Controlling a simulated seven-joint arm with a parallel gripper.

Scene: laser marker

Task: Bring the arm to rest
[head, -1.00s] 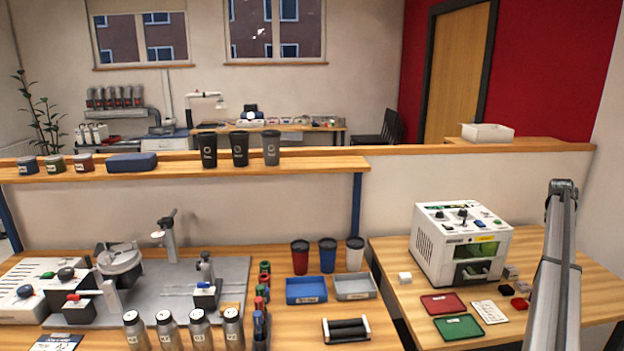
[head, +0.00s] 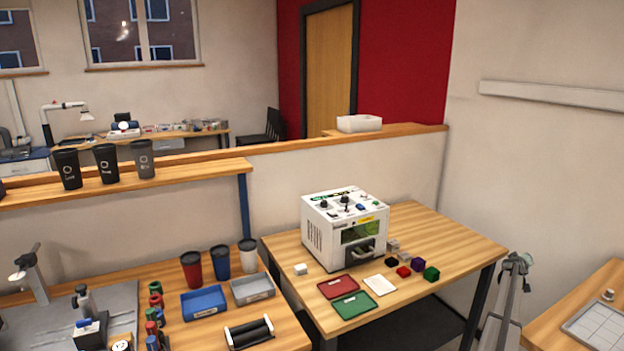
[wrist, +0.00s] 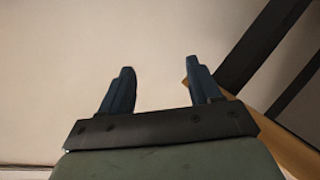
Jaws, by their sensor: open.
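My gripper (wrist: 158,88) shows in the wrist view with its two dark blue fingers wide apart and nothing between them. Behind the fingers is a plain pale surface. A wooden edge (wrist: 275,122) and dark bars (wrist: 262,45) lie to the right of the fingers. In the head view, part of my arm (head: 505,300) stands at the lower right, beside the right end of the table; the gripper's fingers cannot be made out there.
The white laser marker (head: 344,230) stands on the wooden table (head: 440,232). Red (head: 338,287) and green (head: 353,305) trays and several small coloured cubes lie before it. Another table (head: 575,315) holds a grey gridded plate (head: 600,326) at far right.

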